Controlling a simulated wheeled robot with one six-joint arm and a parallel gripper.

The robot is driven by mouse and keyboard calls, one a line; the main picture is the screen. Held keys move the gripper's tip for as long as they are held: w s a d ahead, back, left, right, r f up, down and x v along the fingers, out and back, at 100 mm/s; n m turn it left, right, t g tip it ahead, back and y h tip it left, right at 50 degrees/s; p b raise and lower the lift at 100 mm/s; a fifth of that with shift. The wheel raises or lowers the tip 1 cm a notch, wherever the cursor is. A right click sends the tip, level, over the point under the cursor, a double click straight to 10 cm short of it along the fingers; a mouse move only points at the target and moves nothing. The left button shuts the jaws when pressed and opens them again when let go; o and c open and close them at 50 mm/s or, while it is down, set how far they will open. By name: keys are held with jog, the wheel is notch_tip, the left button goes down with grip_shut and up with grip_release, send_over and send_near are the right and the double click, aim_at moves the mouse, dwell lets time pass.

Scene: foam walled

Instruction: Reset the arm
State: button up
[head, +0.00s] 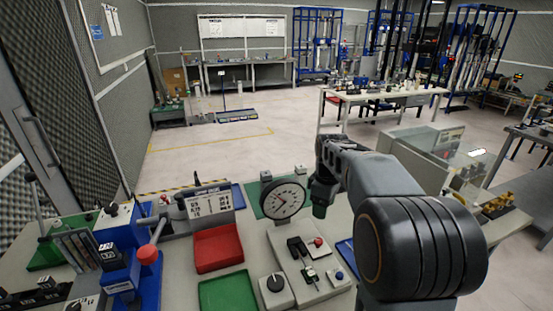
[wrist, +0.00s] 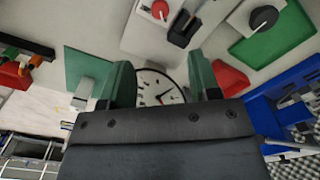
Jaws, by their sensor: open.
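My arm reaches over the right part of the workbench in the head view. Its gripper (head: 319,206) hangs over the bench, just right of the round dial gauge (head: 283,199), and is partly hidden by my arm. In the wrist view, my gripper (wrist: 164,82) has two green fingers spread apart. The dial gauge (wrist: 160,90) shows between and beyond the fingers. Nothing is held between them.
The bench holds a red tray (head: 218,247), a green tray (head: 228,291), a knob box (head: 275,288), a lever panel (head: 309,267) and a blue machine (head: 135,270). A glass-covered unit (head: 420,150) stands right. Open floor (head: 230,160) lies beyond.

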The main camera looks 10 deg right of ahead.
jog(key=s+a+f+m+t, duration=0.1)
jog(key=s+a+m, duration=0.3)
jog(key=s, duration=0.4)
jog(key=s+a+f+m+t, duration=0.1)
jog(key=s+a+m+t, duration=0.2)
jog(key=s+a+m, duration=0.2)
jog(key=s, duration=0.3)
jog(key=shift+a+f, duration=0.2)
jog(key=shift+f, duration=0.1)
